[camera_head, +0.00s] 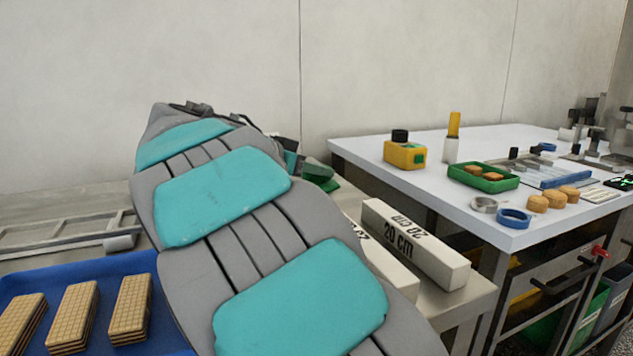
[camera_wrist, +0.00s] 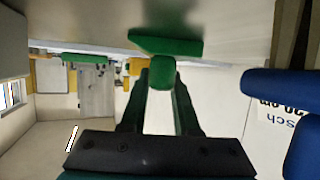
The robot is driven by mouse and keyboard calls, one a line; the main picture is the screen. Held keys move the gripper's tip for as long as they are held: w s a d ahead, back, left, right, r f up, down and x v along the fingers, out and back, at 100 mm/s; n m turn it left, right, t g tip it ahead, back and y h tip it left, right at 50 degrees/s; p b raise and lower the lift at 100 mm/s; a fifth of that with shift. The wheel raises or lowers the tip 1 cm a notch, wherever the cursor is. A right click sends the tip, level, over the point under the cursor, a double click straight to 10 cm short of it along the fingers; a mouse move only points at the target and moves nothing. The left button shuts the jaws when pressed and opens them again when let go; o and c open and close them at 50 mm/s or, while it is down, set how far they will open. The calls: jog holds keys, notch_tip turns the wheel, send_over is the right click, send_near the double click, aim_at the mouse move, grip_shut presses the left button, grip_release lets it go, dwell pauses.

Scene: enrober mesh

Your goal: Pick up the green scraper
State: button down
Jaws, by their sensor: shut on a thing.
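The green scraper shows in the wrist view (camera_wrist: 166,46), with its wide flat part across the top and a stubby part pointing down between the fingertips. My gripper (camera_wrist: 162,78) is shut on that stubby part, with one dark finger on each side. In the head view the scraper (camera_head: 318,172) is a small green shape just beyond the end of my arm. My arm hides most of my gripper there, and part of the scraper. The head view does not show clearly whether the scraper touches the surface below.
White 20 cm blocks (camera_head: 415,244) lie close to the right of my arm. A blue tray of wafers (camera_head: 70,275) is at the lower left, with a metal frame (camera_head: 65,232) behind it. The white table (camera_head: 400,174) at the right holds a green tray (camera_head: 483,178), rings and a yellow container.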

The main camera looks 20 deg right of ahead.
jog(key=shift+r, duration=0.1)
notch_tip(320, 180, up, 8)
jog(key=shift+w+r, duration=0.1)
jog(key=shift+r, duration=0.8)
